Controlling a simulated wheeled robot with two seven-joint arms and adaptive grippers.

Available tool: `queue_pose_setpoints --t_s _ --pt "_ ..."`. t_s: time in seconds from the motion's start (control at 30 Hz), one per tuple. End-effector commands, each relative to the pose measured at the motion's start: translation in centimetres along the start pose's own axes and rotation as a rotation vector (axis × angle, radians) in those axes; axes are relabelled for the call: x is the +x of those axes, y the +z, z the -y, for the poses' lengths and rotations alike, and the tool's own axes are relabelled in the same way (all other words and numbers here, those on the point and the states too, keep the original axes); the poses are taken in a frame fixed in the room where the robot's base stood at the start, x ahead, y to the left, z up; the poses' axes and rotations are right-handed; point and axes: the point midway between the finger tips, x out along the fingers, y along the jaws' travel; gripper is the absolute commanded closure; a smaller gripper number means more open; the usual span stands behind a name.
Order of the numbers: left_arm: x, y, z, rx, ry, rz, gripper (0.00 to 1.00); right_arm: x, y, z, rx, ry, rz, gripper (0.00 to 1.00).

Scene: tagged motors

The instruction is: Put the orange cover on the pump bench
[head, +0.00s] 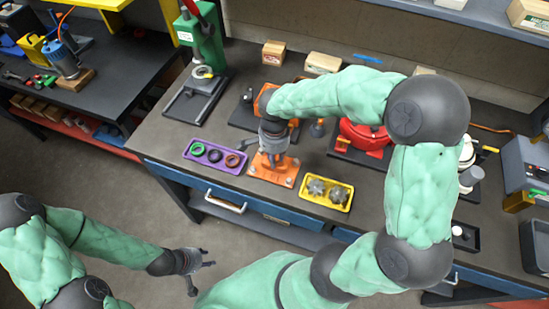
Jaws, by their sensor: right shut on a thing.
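The orange cover (262,171) appears as a flat orange plate with small round bolt spots, near the front edge of the main workbench. It lies between a purple tray and a yellow tray. My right gripper (273,155) points down at its middle and is shut on it; the jaws hide the part they grip. I cannot tell whether the cover touches the bench top. My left gripper (200,275) is open and empty over the floor, in front of the bench. A separate bench (107,72) at the upper left carries a blue pump-like unit (62,58).
The purple tray (241,167) holds coloured rings; the yellow tray (310,199) holds metal gears. A green press (207,42) stands at the back left. Orange (265,97) and red (364,137) machines stand behind. A floor gap separates the benches.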

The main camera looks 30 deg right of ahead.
Motion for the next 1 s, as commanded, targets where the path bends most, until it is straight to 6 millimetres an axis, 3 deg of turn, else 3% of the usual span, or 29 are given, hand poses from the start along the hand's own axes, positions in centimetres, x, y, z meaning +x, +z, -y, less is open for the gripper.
queue_pose_setpoints --t_s 0.47,0.5,0.57,1.0 --pt "0.45 -0.02 0.16 0.000 0.000 0.000 0.60 0.86 -0.09 0.13 0.002 -0.006 -0.002 1.00" --pt "0.43 -0.01 0.15 0.000 0.000 0.000 0.60 0.99 -0.01 0.02 0.001 -0.002 0.000 0.67" --pt "0.38 -0.01 0.14 0.000 0.000 0.000 0.60 0.94 -0.01 0.02 0.001 -0.002 0.000 0.50" --pt "0.00 0.00 0.00 0.000 0.000 0.000 0.60 0.49 -0.01 0.02 0.001 -0.002 0.000 0.49"
